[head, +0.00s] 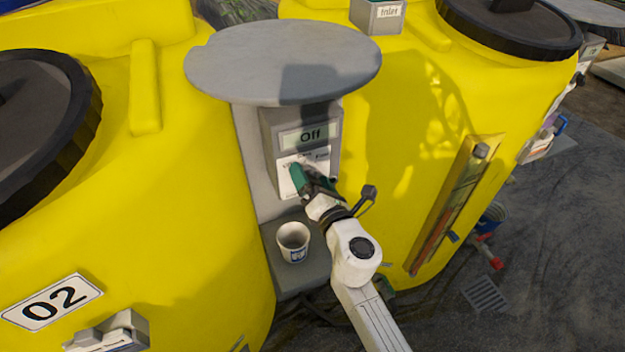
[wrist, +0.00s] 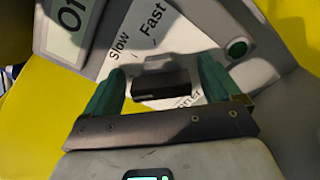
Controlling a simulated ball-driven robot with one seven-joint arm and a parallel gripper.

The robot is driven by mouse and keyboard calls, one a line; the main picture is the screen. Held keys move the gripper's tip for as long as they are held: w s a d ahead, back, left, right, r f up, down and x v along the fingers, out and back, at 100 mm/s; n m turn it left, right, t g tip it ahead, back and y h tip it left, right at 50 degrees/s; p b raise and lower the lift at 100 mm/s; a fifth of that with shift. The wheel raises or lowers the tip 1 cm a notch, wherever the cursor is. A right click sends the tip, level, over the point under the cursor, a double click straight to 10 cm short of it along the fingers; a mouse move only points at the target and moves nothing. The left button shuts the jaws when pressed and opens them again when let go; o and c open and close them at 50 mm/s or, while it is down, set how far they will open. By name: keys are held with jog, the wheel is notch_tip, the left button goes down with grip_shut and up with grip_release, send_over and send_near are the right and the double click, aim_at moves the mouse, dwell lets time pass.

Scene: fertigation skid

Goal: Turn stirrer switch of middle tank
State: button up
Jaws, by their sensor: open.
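The stirrer switch (wrist: 160,80) is a dark knob on a white label plate marked Slow and Fast in the wrist view. My gripper (head: 298,176) is at the plate in the head view and hides the knob there. In the wrist view its green fingers are open, one on each side of the knob. I cannot tell whether they touch it. A yellow tank (head: 175,190) marked 02 stands left of the box.
A round grey top (head: 285,60) overhangs the box. A white cup (head: 293,240) stands on a grey ledge (head: 305,275) below it. A second yellow tank (head: 400,120) stands close on the right.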

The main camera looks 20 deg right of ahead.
jog(key=shift+c, duration=0.2)
jog(key=c, duration=0.9)
jog(key=shift+m, duration=0.3)
jog(key=m, duration=0.4)
jog(key=shift+d+f+b, duration=0.1)
jog(key=shift+f+b, duration=0.1)
jog(key=shift+b, duration=0.2)
jog(key=m+b, duration=0.1)
jog(key=m, duration=0.4)
jog(key=shift+f, duration=0.2)
jog(key=m+b, duration=0.2)
jog(key=m, duration=0.2)
jog(key=shift+f, duration=0.2)
jog(key=shift+m+b, duration=1.1)
jog(key=shift+m, duration=1)
